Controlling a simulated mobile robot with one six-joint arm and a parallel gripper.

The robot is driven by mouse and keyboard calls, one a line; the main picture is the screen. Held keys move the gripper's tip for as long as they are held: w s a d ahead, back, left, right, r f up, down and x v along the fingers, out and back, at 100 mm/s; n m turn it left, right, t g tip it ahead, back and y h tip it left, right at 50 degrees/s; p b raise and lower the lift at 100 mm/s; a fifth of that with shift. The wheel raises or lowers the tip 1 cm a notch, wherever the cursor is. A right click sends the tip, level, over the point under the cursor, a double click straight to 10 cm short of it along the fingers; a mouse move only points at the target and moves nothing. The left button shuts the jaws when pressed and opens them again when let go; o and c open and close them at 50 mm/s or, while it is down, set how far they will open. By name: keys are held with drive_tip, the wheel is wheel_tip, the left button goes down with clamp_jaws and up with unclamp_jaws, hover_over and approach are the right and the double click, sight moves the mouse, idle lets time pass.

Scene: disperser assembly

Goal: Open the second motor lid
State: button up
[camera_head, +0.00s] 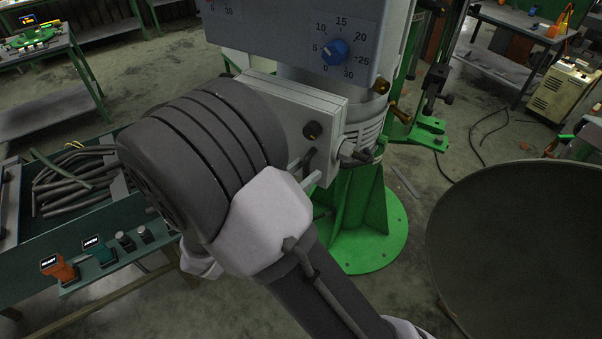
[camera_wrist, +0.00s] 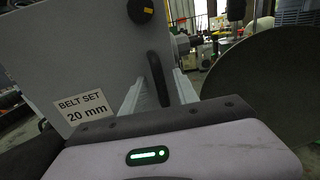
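The motor housing is a pale grey box with a flat lid (camera_head: 290,118) under the dial panel in the head view. The lid (camera_wrist: 75,50) also fills the upper left of the wrist view, with a "BELT SET 20 mm" label. A black round knob (camera_head: 312,130) and a dark upright handle (camera_head: 308,160) are on its face. In the wrist view, the handle (camera_wrist: 158,78) stands between the two pale fingers of my gripper (camera_wrist: 163,88). Whether both fingers press on it is unclear. My arm hides most of the gripper in the head view. The lid looks closed.
A speed dial panel (camera_head: 337,50) is above the housing. A large dark round vessel (camera_head: 525,250) stands at the right. A green bench (camera_head: 100,270) with hoses and small devices is at the left. The green machine base (camera_head: 365,235) is below. Open floor lies between base and vessel.

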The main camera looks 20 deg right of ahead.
clamp_jaws()
idle(1.3)
